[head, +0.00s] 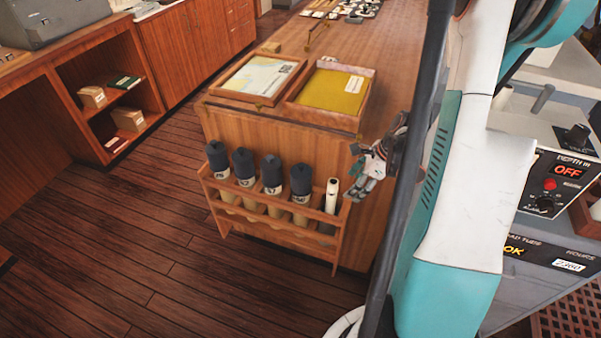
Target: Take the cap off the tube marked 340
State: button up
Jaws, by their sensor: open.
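The marks are too small to read surely, so I cannot tell which is 340. My gripper (359,188) is open and empty, just right of the rack's right end, near a slim white object (331,195) in the last slot. It is apart from the capped tubes.
Two shallow wooden trays, one with a chart (258,77) and one with a yellow sheet (332,91), lie on the cabinet top above the rack. Open shelves with small boxes (92,97) stand at left. The floor (130,230) left of the rack is clear.

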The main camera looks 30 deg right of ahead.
aim_at(304, 169)
jog(key=shift+m, duration=0.7)
jog(key=w+a+b, duration=0.1)
jog(key=w+a, duration=0.2)
jog(key=w, duration=0.1)
jog(key=w+a+f+b, duration=0.1)
jog(key=w+a, duration=0.2)
jog(key=w, duration=0.2)
jog(key=w+a+b, duration=0.2)
jog(key=w+a, duration=0.2)
jog(key=w, duration=0.1)
jog(key=shift+f, duration=0.4)
jog(key=shift+w+a+f+b, duration=0.1)
jog(key=shift+f+b, duration=0.3)
jog(key=shift+f, duration=0.15)
jog(key=c, duration=0.8)
